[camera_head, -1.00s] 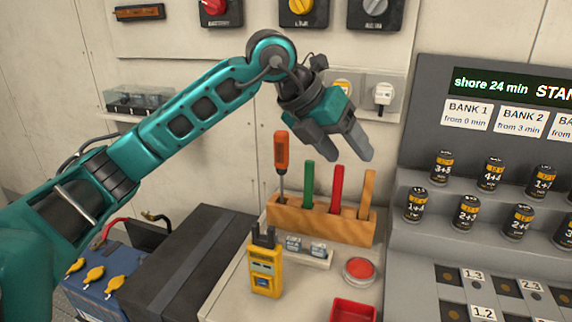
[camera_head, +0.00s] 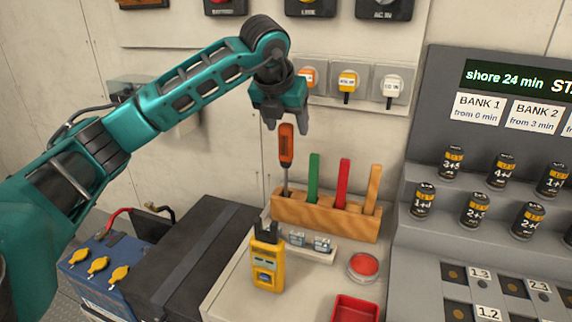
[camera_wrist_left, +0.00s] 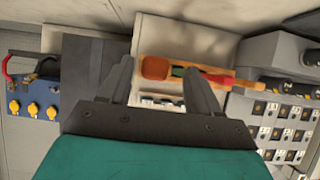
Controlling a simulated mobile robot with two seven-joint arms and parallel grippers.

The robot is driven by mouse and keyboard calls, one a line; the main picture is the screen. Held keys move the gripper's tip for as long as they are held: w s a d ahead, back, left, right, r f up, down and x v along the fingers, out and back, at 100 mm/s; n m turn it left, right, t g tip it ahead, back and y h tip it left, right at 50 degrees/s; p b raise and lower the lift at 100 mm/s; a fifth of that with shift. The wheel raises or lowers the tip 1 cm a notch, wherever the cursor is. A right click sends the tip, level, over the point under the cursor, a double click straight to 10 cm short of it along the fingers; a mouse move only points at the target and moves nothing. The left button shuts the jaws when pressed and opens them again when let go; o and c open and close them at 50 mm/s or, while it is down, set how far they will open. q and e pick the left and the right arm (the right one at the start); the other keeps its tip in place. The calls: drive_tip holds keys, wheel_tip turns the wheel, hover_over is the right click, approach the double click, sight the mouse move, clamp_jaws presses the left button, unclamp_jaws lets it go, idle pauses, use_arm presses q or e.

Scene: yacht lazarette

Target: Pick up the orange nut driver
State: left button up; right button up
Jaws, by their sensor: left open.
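The orange nut driver (camera_head: 286,146) stands upright in the wooden rack (camera_head: 320,215), in its left end, handle up and thin shaft down. In the left wrist view its orange handle (camera_wrist_left: 155,69) shows between the fingers, towards the far end of the jaws. My left gripper (camera_head: 286,128) is open and points down just above the handle, with the fingertips near the handle's top. In the left wrist view the open fingers of my left gripper (camera_wrist_left: 160,75) hold nothing. My right gripper is not in view.
Green (camera_head: 313,178), red (camera_head: 341,183) and tan (camera_head: 373,188) tools stand in the same rack, right of the driver. A yellow meter (camera_head: 266,262) stands in front. Wall sockets (camera_head: 347,82) are behind, and a black box (camera_head: 195,258) is at left.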

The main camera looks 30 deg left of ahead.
sight(287, 134)
use_arm(q)
drive_tip(key=x, duration=0.4)
drive_tip(key=shift+a+f, duration=0.2)
drive_tip(key=shift+a, duration=0.1)
drive_tip(key=shift+c, duration=0.2)
drive_tip(key=shift+r, duration=0.1)
drive_tip(key=c, duration=1.1)
drive_tip(key=shift+r, duration=0.1)
wheel_tip(287, 134, up, 20)
drive_tip(key=shift+f+p, duration=0.1)
drive_tip(key=shift+p, duration=0.85)
